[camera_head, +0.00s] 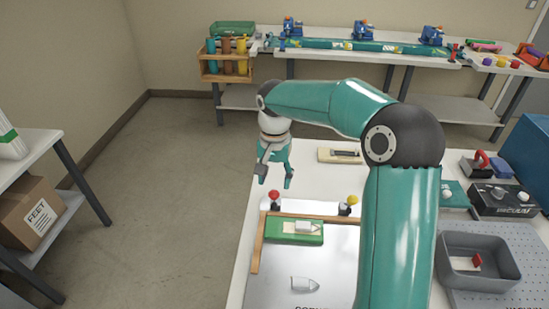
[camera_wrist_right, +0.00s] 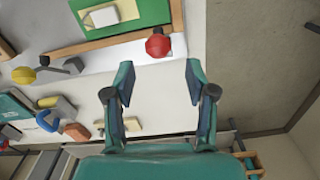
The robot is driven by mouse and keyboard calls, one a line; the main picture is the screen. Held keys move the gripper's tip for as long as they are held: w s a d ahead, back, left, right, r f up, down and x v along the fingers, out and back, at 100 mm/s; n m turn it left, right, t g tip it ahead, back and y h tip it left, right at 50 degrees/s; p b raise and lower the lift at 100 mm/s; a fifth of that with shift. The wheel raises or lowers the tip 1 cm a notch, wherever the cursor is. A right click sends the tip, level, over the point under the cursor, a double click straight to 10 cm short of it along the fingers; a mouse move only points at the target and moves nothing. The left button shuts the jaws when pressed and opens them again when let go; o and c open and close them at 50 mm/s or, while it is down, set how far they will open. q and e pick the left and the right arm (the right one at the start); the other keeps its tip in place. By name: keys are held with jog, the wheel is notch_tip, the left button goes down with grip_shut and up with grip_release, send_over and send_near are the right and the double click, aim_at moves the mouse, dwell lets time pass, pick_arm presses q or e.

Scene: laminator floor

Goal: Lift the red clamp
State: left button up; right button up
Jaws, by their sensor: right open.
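The red clamp (camera_head: 274,196) shows as a round red knob on a short post at the far left corner of the wooden fence on the white table. In the right wrist view its red knob (camera_wrist_right: 158,46) lies just beyond the fingertips, roughly centred between them. My right gripper (camera_head: 275,178) is open and empty, pointing down, just behind and above the red knob in the head view. In the right wrist view both fingers (camera_wrist_right: 159,75) are apart with nothing between them. I cannot tell the exact height gap. My left gripper is not in view.
A yellow-knobbed clamp (camera_head: 352,199) stands to the right of the red one. A green block (camera_head: 303,230) with a pale piece sits inside the wooden fence (camera_head: 258,245). A grey tray (camera_head: 478,285) is at the right. The floor to the left is clear.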

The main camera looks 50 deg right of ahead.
notch_tip(320, 180, up, 8)
jog(key=shift+a, duration=0.1)
dwell(0.7)
